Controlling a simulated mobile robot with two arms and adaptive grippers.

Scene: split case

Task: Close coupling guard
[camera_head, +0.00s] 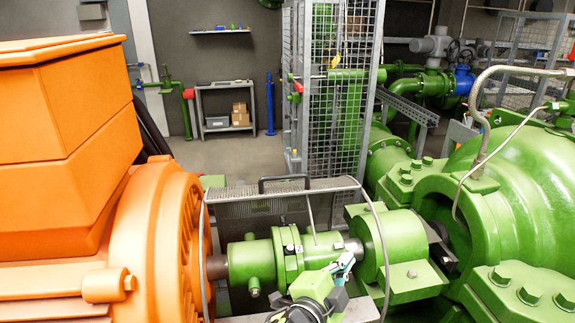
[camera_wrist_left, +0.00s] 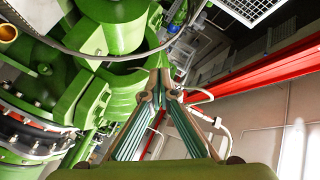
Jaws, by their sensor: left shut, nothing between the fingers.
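The coupling guard is a grey mesh panel (camera_head: 262,209) with a dark handle (camera_head: 284,179) along its top edge, in the head view. It stands behind the green shaft coupling (camera_head: 290,254), whose near side is uncovered. Thin grey curved hoops run down at both ends of the guard. My left gripper (camera_head: 345,263) is in front of the coupling's right part, shut and apart from the handle. In the left wrist view its two fingers meet at the tips (camera_wrist_left: 158,84) with nothing held. I cannot tell whether it touches the coupling. My right gripper is not in view.
An orange motor (camera_head: 60,190) stands left of the coupling and a large green pump casing (camera_head: 520,175) stands right. A tall mesh cage (camera_head: 340,90) rises behind the guard. Open floor (camera_head: 230,158) and a small shelf (camera_head: 225,105) lie further back. A red beam (camera_wrist_left: 260,88) crosses the left wrist view.

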